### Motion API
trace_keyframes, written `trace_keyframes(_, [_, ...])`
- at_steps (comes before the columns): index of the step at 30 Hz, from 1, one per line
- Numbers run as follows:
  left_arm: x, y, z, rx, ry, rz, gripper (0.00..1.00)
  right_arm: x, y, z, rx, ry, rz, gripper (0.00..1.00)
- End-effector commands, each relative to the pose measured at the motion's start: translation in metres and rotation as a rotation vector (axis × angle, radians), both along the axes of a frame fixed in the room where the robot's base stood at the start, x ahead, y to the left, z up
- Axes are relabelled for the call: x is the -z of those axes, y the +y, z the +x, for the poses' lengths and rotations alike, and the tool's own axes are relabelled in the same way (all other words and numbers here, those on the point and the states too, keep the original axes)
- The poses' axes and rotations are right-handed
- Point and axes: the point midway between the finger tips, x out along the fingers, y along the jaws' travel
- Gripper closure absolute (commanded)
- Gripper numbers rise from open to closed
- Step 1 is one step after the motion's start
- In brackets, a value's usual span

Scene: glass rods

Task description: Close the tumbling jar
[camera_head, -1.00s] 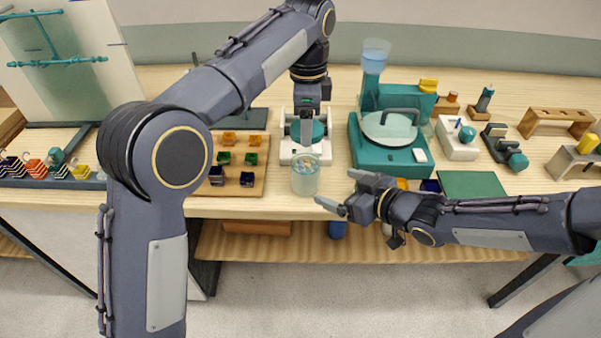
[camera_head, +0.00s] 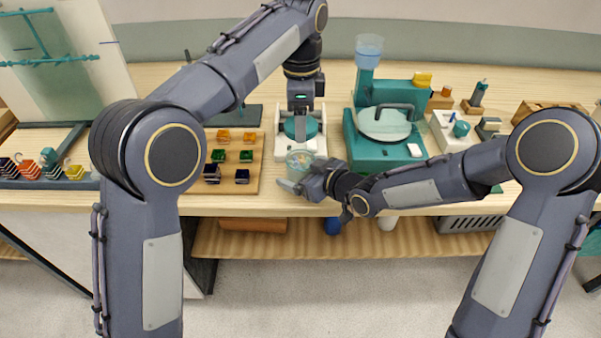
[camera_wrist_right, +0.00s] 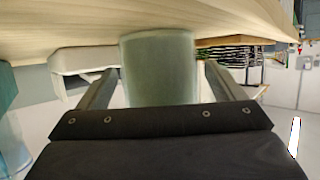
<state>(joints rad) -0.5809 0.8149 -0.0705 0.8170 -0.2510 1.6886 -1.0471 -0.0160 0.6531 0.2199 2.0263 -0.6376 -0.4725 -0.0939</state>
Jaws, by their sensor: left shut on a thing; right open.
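The tumbling jar (camera_head: 299,161) is a clear cup with small coloured bits inside, standing upright near the table's front edge. Its greenish wall also fills the middle of the right wrist view (camera_wrist_right: 158,68). My right gripper (camera_head: 303,182) is open at the jar's front, and in the right wrist view its fingers (camera_wrist_right: 160,82) stand on either side of the jar. My left gripper (camera_head: 300,125) points down behind the jar, shut on what looks like a teal round lid (camera_head: 313,128) over a white stand (camera_head: 283,142). The gripper hides the middle of the lid and the grip itself.
A wooden board (camera_head: 224,187) with several coloured blocks lies to the left. The table's front edge is close below the jar, with a lower shelf (camera_head: 400,240) under it.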

Motion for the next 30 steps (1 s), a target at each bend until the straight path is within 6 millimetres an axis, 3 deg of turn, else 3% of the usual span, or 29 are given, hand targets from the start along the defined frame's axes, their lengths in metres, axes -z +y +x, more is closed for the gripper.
trace_keyframes(11, [0.0,0.0,0.0,0.0,0.0,0.0,0.59,0.0016,0.0023,0.0027,0.001,-0.001,-0.001,0.13])
trace_keyframes(26, [0.0,0.0,0.0,0.0,0.0,0.0,0.59,0.0016,0.0022,0.0024,0.0,0.0,0.0,0.78])
trace_keyframes(30, [0.0081,0.0004,-0.0002,0.0,0.002,0.001,0.59,0.0016,0.0022,0.0024,0.001,0.0,0.0,0.78])
